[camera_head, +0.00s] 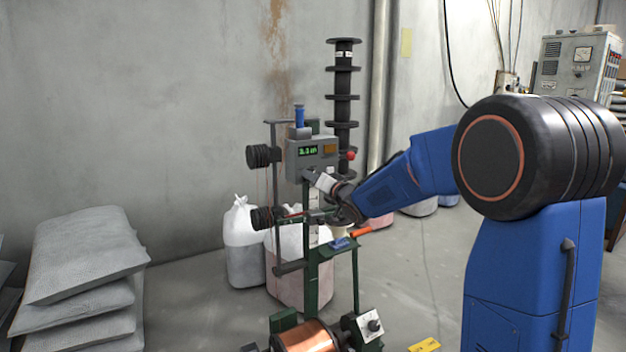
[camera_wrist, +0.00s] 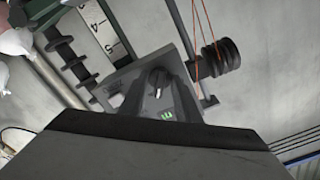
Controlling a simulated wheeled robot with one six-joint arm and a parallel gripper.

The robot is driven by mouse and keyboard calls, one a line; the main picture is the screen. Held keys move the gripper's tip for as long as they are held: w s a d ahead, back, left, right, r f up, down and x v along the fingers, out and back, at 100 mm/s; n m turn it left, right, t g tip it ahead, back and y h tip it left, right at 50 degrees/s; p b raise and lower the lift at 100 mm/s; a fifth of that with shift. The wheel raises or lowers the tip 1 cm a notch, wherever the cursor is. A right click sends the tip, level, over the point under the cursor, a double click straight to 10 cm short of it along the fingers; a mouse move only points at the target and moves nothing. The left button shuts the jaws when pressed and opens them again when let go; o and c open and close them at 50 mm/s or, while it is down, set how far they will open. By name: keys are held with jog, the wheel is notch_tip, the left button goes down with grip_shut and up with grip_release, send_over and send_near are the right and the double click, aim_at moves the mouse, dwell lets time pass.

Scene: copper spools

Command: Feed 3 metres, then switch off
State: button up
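The grey control box (camera_head: 322,150) stands on the green machine frame, with a green display (camera_head: 308,151) whose first figure I cannot read surely. My gripper (camera_head: 312,178) is at the lower front of this box. In the wrist view my two dark fingers (camera_wrist: 160,98) stand on either side of a black knob (camera_wrist: 157,82) with a white pointer mark. Whether they touch it is unclear. Part of the green display (camera_wrist: 166,115) shows between the fingers. A copper spool (camera_head: 306,338) sits low on the machine, beside a grey box with another knob (camera_head: 374,325).
A red button (camera_head: 350,155) is on the box's right side. Black pulleys (camera_head: 264,156) carry thin wire at its left. A column of black empty spools (camera_head: 343,97) stands behind. Grey sacks (camera_head: 85,255) are stacked at left.

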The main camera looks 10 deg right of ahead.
jog(key=shift+w, duration=0.1)
grip_shut()
jog(key=shift+n, duration=0.3)
jog(key=shift+d+n, duration=0.2)
jog(key=shift+n, duration=6.5)
